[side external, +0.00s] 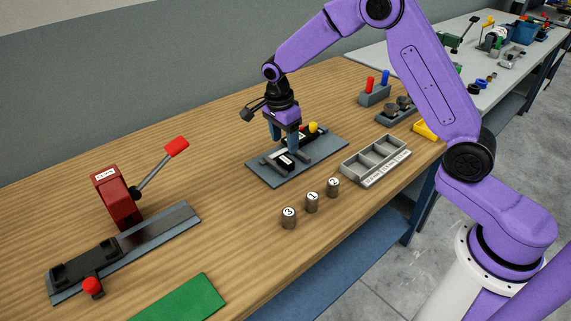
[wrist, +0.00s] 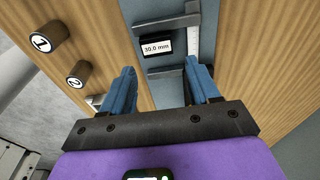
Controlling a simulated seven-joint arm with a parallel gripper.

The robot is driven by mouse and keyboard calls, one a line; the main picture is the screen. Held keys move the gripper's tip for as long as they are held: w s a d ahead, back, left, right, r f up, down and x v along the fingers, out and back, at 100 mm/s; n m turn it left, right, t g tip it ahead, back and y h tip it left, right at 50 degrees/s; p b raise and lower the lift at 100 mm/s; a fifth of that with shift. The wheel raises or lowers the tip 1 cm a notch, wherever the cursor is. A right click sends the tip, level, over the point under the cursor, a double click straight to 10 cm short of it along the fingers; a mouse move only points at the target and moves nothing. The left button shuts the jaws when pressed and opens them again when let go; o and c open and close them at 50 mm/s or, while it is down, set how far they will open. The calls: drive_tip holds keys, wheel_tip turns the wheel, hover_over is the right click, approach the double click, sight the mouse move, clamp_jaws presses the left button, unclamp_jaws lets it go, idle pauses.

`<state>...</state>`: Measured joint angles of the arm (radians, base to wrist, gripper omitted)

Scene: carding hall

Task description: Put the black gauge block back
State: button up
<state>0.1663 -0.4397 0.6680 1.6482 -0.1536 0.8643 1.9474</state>
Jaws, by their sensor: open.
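The black gauge block (wrist: 144,57), with a white label reading "30.0 mm", lies between the two grey jaws of a measuring tool on a blue-grey plate. In the side external view the block (side external: 286,167) shows near the plate's front left part. My gripper (wrist: 163,90) is open and empty, its blue fingers well apart. In the side external view my gripper (side external: 283,148) is low above the plate, close to the block and partly hiding the tool. The wrist view shows the block beyond the fingertips, not between them. Whether the jaws touch the block is unclear.
A grey tray with compartments (side external: 344,168) stands right of the plate (side external: 264,182). Numbered cylinders (side external: 312,203) stand in front. A red toggle clamp (side external: 118,198) is at left, a green mat (side external: 185,300) at the front. Peg holders stand behind the tray. Bench between clamp and plate is clear.

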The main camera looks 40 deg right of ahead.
sight(285, 160)
drive_tip(key=shift+s+f, duration=0.15)
drive_tip(key=shift+f, duration=3)
drive_tip(key=c, duration=1)
clamp_jaws()
drive_tip(key=shift+r, duration=0.2)
